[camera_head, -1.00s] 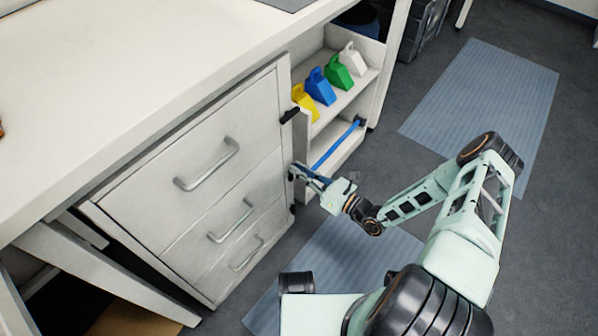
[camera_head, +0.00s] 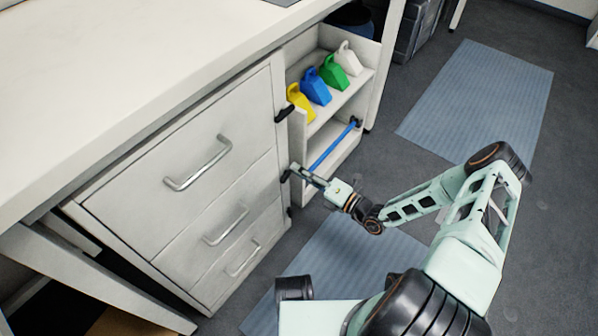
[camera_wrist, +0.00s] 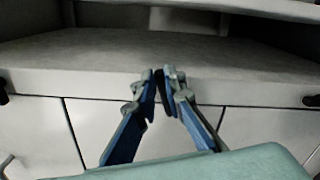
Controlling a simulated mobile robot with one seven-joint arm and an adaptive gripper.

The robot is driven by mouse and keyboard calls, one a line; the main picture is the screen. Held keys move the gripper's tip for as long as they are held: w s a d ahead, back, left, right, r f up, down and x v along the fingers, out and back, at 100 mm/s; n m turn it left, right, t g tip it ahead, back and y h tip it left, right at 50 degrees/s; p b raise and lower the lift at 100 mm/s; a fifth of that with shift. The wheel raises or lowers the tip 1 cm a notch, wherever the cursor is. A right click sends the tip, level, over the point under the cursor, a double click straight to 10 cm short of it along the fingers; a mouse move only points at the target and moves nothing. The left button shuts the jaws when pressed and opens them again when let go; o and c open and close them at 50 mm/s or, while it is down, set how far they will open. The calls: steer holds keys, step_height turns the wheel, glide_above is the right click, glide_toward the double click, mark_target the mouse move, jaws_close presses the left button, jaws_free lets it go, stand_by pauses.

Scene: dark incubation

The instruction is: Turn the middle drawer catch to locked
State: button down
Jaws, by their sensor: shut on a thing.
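The middle drawer catch (camera_head: 285,176) is a small black piece on the right edge of the drawer unit's front, level with the middle drawer (camera_head: 212,205). My gripper (camera_head: 291,173) reaches it from the right, with its fingers shut on the catch. In the wrist view my gripper (camera_wrist: 160,82) has its two blue-and-grey fingertips close together, with a dark bit of the catch between them. The fingers hide most of the catch, so I cannot tell its exact angle.
A top catch (camera_head: 284,114) slants on the same edge, and a bottom catch (camera_head: 289,211) sits below. Right of the unit is an open shelf with yellow (camera_head: 301,104), blue, green and white jugs and a blue bar (camera_head: 331,147). The floor mat (camera_head: 478,100) is clear.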

steer(key=shift+f+m+b, duration=0.2)
steer(key=shift+f+m, duration=0.05)
steer(key=shift+m, duration=0.7)
steer(key=shift+f+m+b, duration=0.2)
steer(key=shift+m, duration=0.75)
steer(key=c, duration=2)
jaws_free()
steer(key=v, duration=1.2)
